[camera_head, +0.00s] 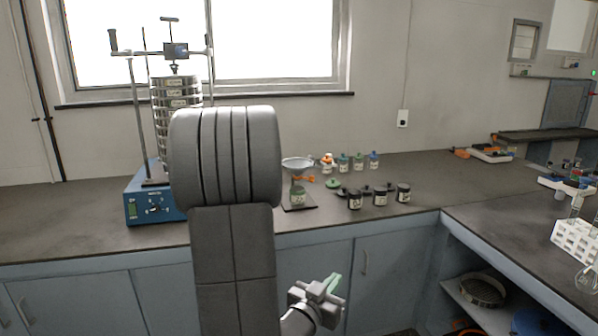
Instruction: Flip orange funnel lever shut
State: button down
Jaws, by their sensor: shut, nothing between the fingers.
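A pale funnel (297,163) stands on the bench, held above a small jar (298,196) on a dark square base. A small orange lever (308,178) shows just under the funnel, pointing right; its exact angle is too small to tell. My gripper (334,284) is low in front of the cabinet doors, below the bench edge and well apart from the funnel. Its greenish fingers are shut and empty, pointing up and right. My arm hides part of the bench left of the funnel.
A sieve shaker with stacked sieves (162,103) on a blue base (136,207) stands at left, partly hidden by my arm. Dark-lidded jars (355,200) and small colour-capped bottles (343,162) stand right of the funnel. A green lid (333,184) lies nearby.

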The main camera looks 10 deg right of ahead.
aim_at(311, 178)
jog(key=i+j, duration=0.1)
jog(key=i, duration=0.75)
jog(key=i+j, duration=0.1)
jog(key=i, duration=0.7)
